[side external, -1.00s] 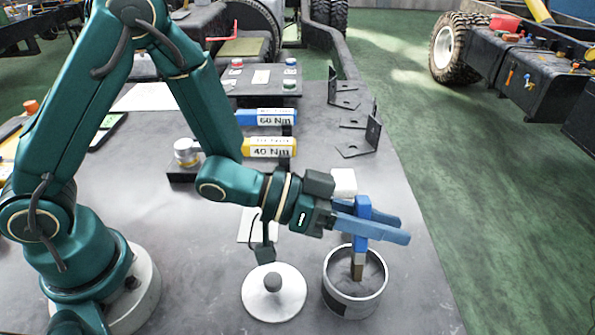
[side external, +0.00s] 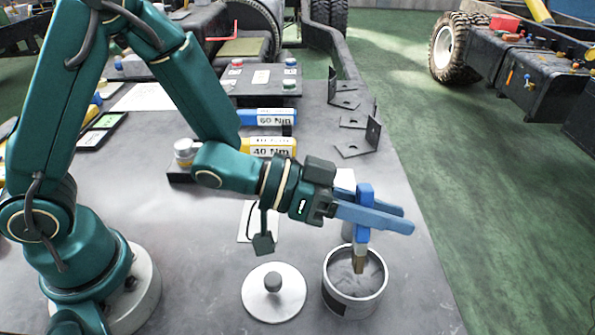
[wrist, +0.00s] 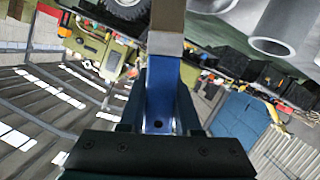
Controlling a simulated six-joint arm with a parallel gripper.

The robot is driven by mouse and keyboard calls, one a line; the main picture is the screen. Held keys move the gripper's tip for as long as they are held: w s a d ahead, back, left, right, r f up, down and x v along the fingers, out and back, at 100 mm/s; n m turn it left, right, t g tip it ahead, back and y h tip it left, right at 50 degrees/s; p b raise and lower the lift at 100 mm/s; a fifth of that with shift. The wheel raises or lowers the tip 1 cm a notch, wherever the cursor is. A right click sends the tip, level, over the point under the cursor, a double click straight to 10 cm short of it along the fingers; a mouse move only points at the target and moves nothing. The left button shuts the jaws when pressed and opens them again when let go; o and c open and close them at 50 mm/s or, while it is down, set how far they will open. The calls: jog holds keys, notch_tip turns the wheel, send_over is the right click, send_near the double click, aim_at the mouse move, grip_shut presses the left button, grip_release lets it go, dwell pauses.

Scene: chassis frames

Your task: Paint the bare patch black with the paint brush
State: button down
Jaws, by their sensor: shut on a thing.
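My gripper (side external: 406,218) is shut on the blue handle of the paint brush (side external: 363,205), which hangs nearly upright between the blue fingers. The brown bristles are at the mouth of an open round can (side external: 353,303) with a grey inside. I cannot tell whether the bristle tip touches the contents. I cannot make out a bare patch in either view.
A pale round lid with a knob (side external: 273,292) lies left of the can. Metal brackets (side external: 360,140) stand farther back, near blue and yellow torque-labelled tools (side external: 268,147). The table's right edge is close beside the can. A wheeled chassis (side external: 515,75) stands across the green floor.

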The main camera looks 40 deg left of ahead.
jog(key=shift+r, duration=2.45)
jog(key=w+a+r+n+t+y, duration=0.2)
jog(key=a+r, duration=0.2)
jog(key=a, duration=0.3)
jog(key=w+a+r+n+t+y, duration=0.1)
jog(key=w+a+r+n+y, duration=0.1)
jog(key=a+r, duration=0.45)
jog(key=s+a+n+t+y, duration=0.2)
jog(key=s+a+y, duration=0.15)
jog(key=a, duration=0.65)
notch_tip(320, 180, down, 15)
jog(key=w+a+g, duration=0.2)
jog(key=a, duration=0.1)
jog(key=shift+f, duration=0.2)
